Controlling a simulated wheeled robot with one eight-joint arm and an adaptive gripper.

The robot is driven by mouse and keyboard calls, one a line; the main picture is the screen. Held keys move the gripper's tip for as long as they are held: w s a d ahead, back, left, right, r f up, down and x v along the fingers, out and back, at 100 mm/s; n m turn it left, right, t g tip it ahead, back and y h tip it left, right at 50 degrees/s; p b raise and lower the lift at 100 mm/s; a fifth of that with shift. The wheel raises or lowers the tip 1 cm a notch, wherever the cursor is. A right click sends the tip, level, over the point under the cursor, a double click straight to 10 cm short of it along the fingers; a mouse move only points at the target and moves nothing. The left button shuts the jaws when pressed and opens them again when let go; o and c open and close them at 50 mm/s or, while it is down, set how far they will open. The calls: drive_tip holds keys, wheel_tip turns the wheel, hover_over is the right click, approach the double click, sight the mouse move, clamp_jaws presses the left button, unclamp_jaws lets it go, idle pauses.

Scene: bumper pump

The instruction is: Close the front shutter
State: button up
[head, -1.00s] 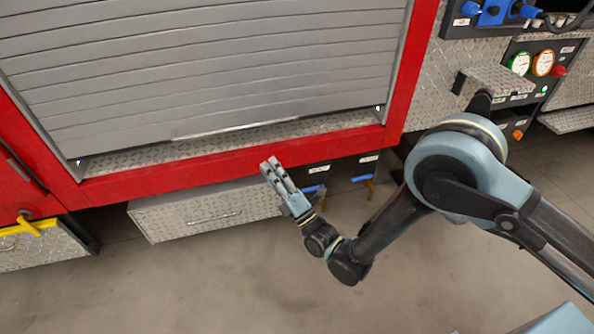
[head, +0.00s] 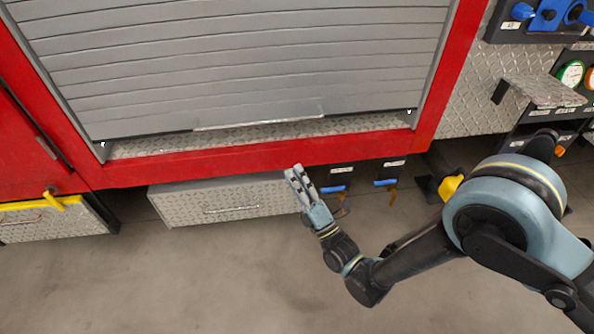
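The front shutter (head: 240,70) is a grey slatted roller door in a red frame (head: 270,157). It is pulled most of the way down. A thin pale lip or handle bar (head: 258,117) runs along its bottom edge. A strip of diamond-plate floor (head: 165,145) shows below the shutter's edge. My gripper (head: 293,172) is in front of and below the red sill, apart from the shutter's bar. Its fingers point up in the picture and sit close together. Whether a small gap remains between them is hard to see. It holds nothing that I can see.
A diamond-plate drawer (head: 225,200) with a handle sits under the sill. Blue-handled valves (head: 335,188) are right of my gripper. A step plate (head: 540,92) and gauges (head: 571,74) are at the right. The floor (head: 200,285) is clear.

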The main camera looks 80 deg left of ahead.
drive_tip(key=n+h, duration=1)
drive_tip(key=n, duration=2.5)
approach(260, 125)
drive_tip(key=shift+g, duration=0.3)
drive_tip(key=x, duration=1.1)
drive_tip(key=shift+a, duration=0.15)
drive_tip(key=shift+f, duration=0.15)
clamp_jaws()
